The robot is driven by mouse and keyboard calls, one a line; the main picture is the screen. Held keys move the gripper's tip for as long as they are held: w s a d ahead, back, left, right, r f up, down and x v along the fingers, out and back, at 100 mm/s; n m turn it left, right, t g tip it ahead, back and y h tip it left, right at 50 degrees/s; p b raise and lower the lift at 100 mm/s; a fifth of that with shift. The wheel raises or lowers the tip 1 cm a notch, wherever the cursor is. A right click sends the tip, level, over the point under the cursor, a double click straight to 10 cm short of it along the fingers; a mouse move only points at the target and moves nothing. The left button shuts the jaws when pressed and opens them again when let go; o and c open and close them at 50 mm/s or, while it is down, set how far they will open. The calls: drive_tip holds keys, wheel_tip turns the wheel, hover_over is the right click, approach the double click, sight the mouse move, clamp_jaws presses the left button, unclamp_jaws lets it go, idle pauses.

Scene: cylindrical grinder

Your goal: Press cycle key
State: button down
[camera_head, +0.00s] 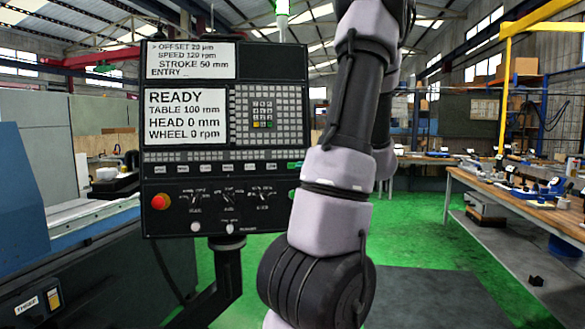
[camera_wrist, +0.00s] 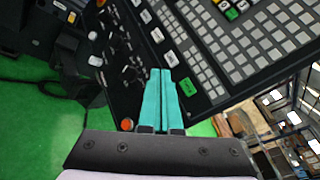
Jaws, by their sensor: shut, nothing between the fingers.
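The black control panel (camera_head: 215,150) stands upright left of my arm in the head view. A green key (camera_head: 294,165), its label too small to read, ends the row of white keys. The wrist view shows this green key (camera_wrist: 187,87) just right of my fingertips. My gripper (camera_wrist: 160,72) has teal fingers, shut together and empty. Their tips overlap the panel face between the white key row and the knobs. I cannot tell whether they touch it. In the head view my arm hides the gripper. The lower screen (camera_head: 187,117) reads READY, TABLE 100 mm, HEAD 0 mm, WHEEL 0 rpm.
A red stop button (camera_head: 160,201) and several knobs sit low on the panel. An orange-red button (camera_wrist: 127,124) lies left of my fingers in the wrist view. A keypad (camera_head: 268,115) is above the key row. A workbench (camera_head: 520,195) stands right; green floor lies between.

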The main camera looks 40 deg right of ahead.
sight(293, 166)
drive_tip(key=w+d+f, duration=0.1)
drive_tip(key=w+d, duration=0.3)
drive_tip(key=w, duration=0.3)
drive_tip(key=shift+w+f, duration=0.3)
drive_tip(key=shift+w, duration=0.05)
drive_tip(key=shift+w, duration=0.15)
idle(2.0)
drive_tip(key=shift+w+d+f, duration=0.1)
drive_tip(key=shift+w+d, duration=0.05)
drive_tip(key=shift+w, duration=0.05)
